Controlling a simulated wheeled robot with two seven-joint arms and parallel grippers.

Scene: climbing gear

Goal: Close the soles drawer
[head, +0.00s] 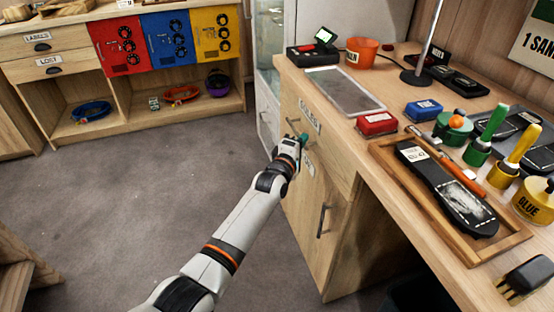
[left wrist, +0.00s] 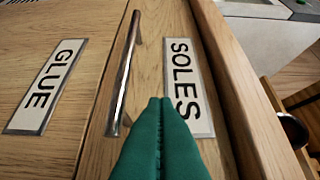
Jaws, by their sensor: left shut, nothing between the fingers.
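The soles drawer (head: 325,140) is in the wooden bench, just under its top, with a SOLES label (head: 310,115). In the left wrist view the SOLES label (left wrist: 183,85) and a metal bar handle (left wrist: 124,75) fill the middle. The drawer front looks about flush with the GLUE front beside it; any small gap is hard to judge. My left gripper (head: 301,138) is at the drawer front, its green fingers (left wrist: 160,110) shut and empty, pointing at the front between handle and label. I cannot tell whether they touch it. My right gripper is out of view.
Below is a GLUE front with its label (left wrist: 45,87), and a cupboard door handle (head: 322,220). The bench top carries a red box (head: 377,124), a blue box (head: 423,110), a wooden tray (head: 392,168) with a sole, and several tools. The floor to the left is clear.

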